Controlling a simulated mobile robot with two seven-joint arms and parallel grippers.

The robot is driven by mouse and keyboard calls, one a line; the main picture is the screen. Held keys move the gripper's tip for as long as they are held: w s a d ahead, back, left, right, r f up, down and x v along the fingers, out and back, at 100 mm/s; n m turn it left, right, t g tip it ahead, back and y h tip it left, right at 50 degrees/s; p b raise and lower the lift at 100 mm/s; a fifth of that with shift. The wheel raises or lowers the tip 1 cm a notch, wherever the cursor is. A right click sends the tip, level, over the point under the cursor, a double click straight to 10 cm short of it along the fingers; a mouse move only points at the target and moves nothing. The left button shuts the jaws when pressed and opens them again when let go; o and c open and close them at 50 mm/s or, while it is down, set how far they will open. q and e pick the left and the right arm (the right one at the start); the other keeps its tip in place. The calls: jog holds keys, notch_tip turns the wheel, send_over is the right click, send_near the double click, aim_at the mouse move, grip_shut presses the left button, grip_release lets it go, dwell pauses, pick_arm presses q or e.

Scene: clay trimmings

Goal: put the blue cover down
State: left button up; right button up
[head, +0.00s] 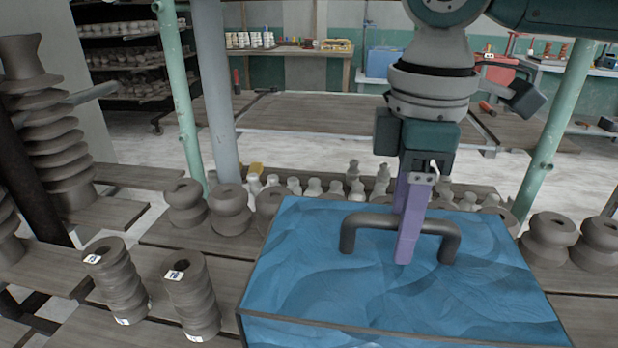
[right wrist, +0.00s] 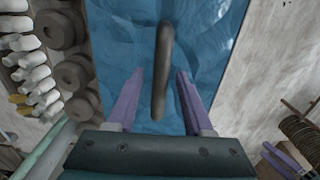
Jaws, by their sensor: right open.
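The blue cover (head: 320,275) is a broad, flat panel with a wavy surface and a dark edge. It lies level; what bears it is hidden beneath. A dark arched handle (head: 355,226) stands on its top. My right gripper (head: 405,238) points down at the handle with its purple fingers apart. In the right wrist view the handle (right wrist: 163,50) runs between the two open fingers (right wrist: 159,75), with a gap on each side. The blue cover (right wrist: 205,30) fills the middle there. Purple parts at that view's lower right corner look like my left gripper (right wrist: 284,158), seen only partly.
Brown ringed clay pieces (head: 230,209) and small pale pieces (head: 313,187) line the planks behind the cover. Brown pieces (head: 549,238) stand close on its right. Two ribbed columns (head: 191,292) stand to its left. Green posts (head: 176,95) rise behind.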

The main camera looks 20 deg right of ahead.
jog(key=shift+r, duration=0.1)
notch_tip(320, 180, up, 12)
dwell(0.4)
jog(key=shift+a, duration=0.1)
